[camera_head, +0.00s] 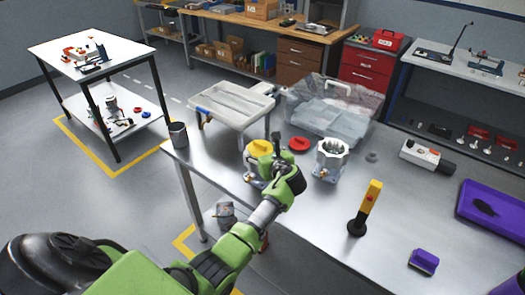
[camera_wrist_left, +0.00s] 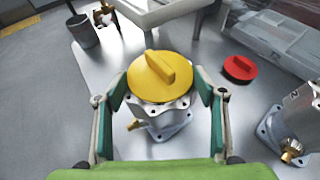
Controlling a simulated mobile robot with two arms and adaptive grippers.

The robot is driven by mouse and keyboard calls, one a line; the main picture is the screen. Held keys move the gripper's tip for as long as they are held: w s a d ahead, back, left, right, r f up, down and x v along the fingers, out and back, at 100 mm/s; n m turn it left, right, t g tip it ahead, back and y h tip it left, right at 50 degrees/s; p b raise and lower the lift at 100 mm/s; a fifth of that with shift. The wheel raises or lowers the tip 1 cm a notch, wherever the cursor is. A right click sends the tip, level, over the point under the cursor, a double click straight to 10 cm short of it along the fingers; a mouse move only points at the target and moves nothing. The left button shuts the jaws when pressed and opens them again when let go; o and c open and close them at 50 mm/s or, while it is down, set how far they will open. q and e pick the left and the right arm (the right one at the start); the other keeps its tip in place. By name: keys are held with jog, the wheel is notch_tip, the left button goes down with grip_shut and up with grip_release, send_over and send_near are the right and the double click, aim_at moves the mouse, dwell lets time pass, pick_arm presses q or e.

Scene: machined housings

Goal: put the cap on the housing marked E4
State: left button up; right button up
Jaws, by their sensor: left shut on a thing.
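A yellow cap (camera_wrist_left: 152,77) with a raised bar handle is between the fingers of my left gripper (camera_wrist_left: 160,88), which is shut on it. The cap is directly over a pale metal housing (camera_wrist_left: 160,119) with a bolted base. I cannot tell whether it touches the rim. In the head view the yellow cap (camera_head: 261,147) and its housing (camera_head: 256,182) are partly hidden by my left gripper (camera_head: 279,162). A second, open-topped housing (camera_head: 331,160) stands to the right. No E4 mark is readable. My right gripper is not in view.
The metal table (camera_head: 300,225) has a white tray stand (camera_head: 232,104), a clear bin (camera_head: 330,117) and a dark cup (camera_head: 178,134) near its far side. A yellow-and-black upright device (camera_head: 366,207) stands to the right. The table's front middle is mostly clear.

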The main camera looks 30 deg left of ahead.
pick_arm(q)
jog(key=shift+s+f, duration=0.1)
jog(key=shift+f, duration=0.15)
jog(key=o, duration=1)
jog(key=shift+f, duration=0.1)
jog(key=shift+o, duration=0.2)
jog(key=v, duration=1.2)
jog(key=shift+r, duration=0.3)
